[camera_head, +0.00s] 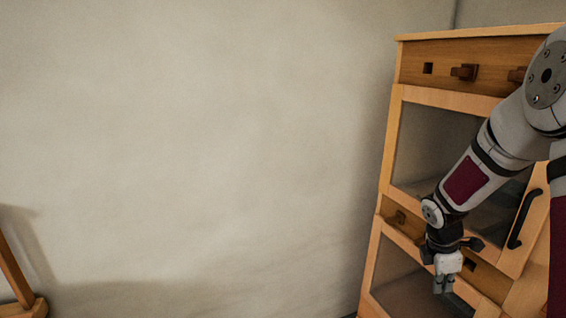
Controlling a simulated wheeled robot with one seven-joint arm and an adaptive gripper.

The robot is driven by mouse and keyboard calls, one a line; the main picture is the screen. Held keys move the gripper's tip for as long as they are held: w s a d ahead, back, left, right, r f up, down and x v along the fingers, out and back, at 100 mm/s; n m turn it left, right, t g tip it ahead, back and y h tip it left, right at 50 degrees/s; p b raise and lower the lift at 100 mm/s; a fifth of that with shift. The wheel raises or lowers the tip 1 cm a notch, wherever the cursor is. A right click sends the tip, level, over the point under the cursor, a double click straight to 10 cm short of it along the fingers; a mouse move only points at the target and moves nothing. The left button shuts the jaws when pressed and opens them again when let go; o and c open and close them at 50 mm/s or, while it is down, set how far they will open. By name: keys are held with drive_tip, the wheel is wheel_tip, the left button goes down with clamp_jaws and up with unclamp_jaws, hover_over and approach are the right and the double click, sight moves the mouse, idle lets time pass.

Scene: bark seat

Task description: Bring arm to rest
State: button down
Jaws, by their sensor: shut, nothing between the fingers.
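My arm (468,182) comes in from the right edge and reaches down and to the left. My gripper (443,287) hangs at its end, pointing downward, in front of the lower part of a wooden cabinet. Its fingers are shut with nothing visible between them. Whether the gripper touches the cabinet cannot be told from this view.
The wooden cabinet (396,140) stands at the right, with glass-fronted sections, drawers and a dark handle (524,218). A plain pale wall (200,130) fills the left and middle. A wooden furniture leg (14,270) shows at the lower left.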

drive_tip(key=a+r+m+t+b, duration=0.1)
drive_tip(key=a+r+m, duration=0.4)
drive_tip(key=r, duration=0.4)
drive_tip(key=s+a+r+m+t+y+b, duration=0.1)
drive_tip(key=s+a+r+m+t+b, duration=0.1)
drive_tip(key=s+a+r+m, duration=0.2)
drive_tip(key=s+a+r+m+t+y+b, duration=0.1)
drive_tip(key=s+a+r+m, duration=0.4)
drive_tip(key=s+a, duration=0.6)
drive_tip(key=shift+a+m+t+y+b, duration=0.4)
drive_tip(key=shift+a+m+y+b, duration=0.4)
drive_tip(key=shift+a, duration=0.45)
